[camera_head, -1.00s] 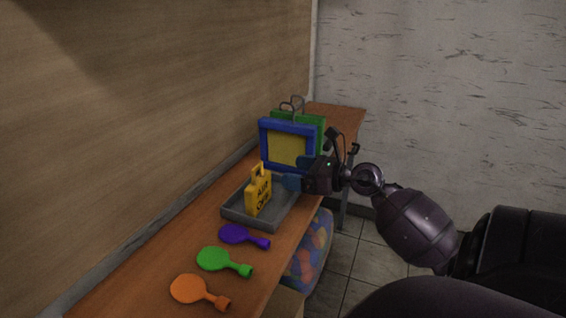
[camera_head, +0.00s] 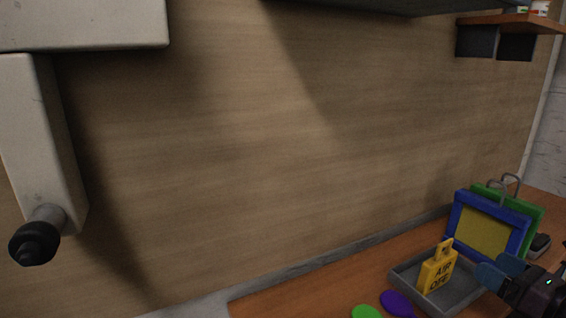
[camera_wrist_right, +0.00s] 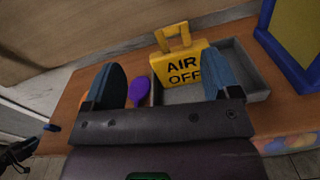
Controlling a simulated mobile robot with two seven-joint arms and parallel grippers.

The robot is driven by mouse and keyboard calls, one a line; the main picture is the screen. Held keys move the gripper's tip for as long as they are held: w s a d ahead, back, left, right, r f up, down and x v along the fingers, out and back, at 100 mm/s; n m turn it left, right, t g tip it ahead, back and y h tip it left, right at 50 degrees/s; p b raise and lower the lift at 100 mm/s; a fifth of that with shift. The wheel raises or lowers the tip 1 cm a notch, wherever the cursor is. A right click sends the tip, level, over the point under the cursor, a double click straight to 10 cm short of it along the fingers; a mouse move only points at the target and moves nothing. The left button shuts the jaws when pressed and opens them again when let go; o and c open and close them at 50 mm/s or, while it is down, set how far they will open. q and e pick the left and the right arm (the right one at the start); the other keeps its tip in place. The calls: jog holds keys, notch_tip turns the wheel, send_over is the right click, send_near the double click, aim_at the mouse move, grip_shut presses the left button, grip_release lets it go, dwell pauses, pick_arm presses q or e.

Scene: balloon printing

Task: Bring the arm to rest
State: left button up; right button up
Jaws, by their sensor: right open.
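My right gripper (camera_head: 502,274) is at the lower right of the head view, beside the grey tray and in front of the blue frame. In the right wrist view its two blue fingers (camera_wrist_right: 172,85) stand apart with nothing held between them. A yellow "AIR OFF" tag (camera_head: 437,272) stands in the grey tray (camera_head: 462,297). The tag (camera_wrist_right: 184,66) also shows in the right wrist view, just beyond the fingers.
A blue frame with a yellow panel (camera_head: 484,232) and a green frame (camera_head: 535,213) stand behind the tray. Purple (camera_head: 396,303) and green (camera_head: 367,312) balloons lie on the wooden table (camera_head: 330,287). A white machine part with a black knob (camera_head: 36,240) hangs at left. A shelf (camera_head: 510,22) is upper right.

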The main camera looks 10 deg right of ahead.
jog(key=s+a+f+m+g+h, duration=0.5)
jog(key=s+f+m, duration=0.3)
jog(key=m, duration=0.9)
jog(key=s+a+f+m+g+h, duration=0.55)
jog(key=f+m, duration=0.45)
jog(key=m, duration=0.8)
jog(key=s+a+f+m+g+y, duration=0.2)
jog(key=s+a+f+g+y, duration=0.25)
jog(key=s+a, duration=0.55)
jog(key=w+a+f+t+y, duration=0.1)
jog(key=w+f+t, duration=0.7)
jog(key=w, duration=0.1)
jog(key=shift+f+n+t, duration=0.2)
jog(key=shift+n+t, duration=0.2)
